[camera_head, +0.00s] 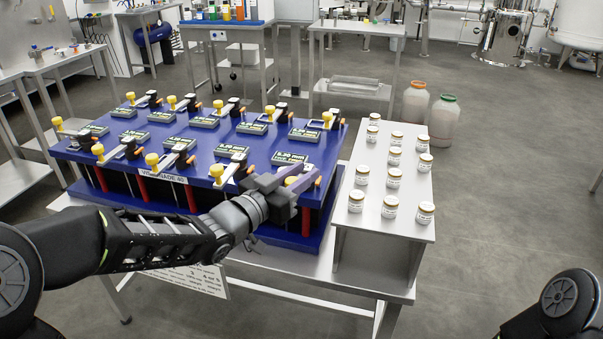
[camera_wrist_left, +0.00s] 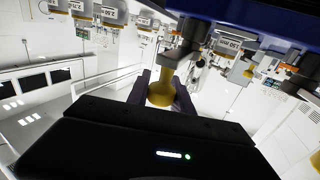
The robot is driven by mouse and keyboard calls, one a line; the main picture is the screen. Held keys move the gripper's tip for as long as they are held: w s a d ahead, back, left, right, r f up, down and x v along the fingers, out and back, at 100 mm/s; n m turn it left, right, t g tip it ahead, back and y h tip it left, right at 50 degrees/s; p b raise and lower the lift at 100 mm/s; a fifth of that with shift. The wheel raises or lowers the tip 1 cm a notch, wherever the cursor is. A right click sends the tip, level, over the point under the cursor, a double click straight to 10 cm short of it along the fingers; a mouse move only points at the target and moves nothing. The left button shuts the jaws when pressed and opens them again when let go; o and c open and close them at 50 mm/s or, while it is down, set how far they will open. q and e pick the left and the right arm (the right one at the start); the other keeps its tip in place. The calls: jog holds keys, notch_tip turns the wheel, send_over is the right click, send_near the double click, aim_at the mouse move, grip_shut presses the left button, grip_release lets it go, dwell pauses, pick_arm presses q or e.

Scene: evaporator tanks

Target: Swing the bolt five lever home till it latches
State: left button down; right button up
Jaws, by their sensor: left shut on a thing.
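A blue press-like block (camera_head: 210,133) stands on a metal bench, with several levers ending in yellow knobs along its front and back edges. My left gripper (camera_head: 291,185) is at its front right corner, shut on the yellow knob (camera_head: 290,181) of the lever there. In the left wrist view the knob (camera_wrist_left: 160,93) sits between the two dark fingers, and its stem leads to a dark pivot. The gripper partly hides this lever in the head view. I cannot read which lever is number five, nor tell whether the held one is latched. My right gripper is out of frame.
A metal side shelf (camera_head: 397,224) to the right carries several white jars with gold lids. Neighbouring front levers (camera_head: 216,171) stand close to the left of my gripper. Two capped drums (camera_head: 415,102) stand on the floor behind the shelf. The floor at right is clear.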

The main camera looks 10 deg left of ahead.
pick_arm(q)
jog(key=shift+w+a+r+h, duration=0.1)
jog(key=shift+a+r+h, duration=0.15)
jog(key=shift+h, duration=0.15)
jog(key=a+m+g+h+p, duration=0.1)
jog(key=m+g+h+p, duration=0.1)
jog(key=h+p, duration=0.1)
jog(key=a+m+g+h+p, duration=0.1)
jog(key=m+g+p, duration=0.1)
jog(key=shift+w+a+f+h, duration=0.15)
jog(key=shift+a+h, duration=0.15)
jog(key=c, duration=1.1)
grip_release()
jog(key=shift+f, duration=0.1)
jog(key=v, duration=0.7)
jog(key=shift+s+a, duration=0.3)
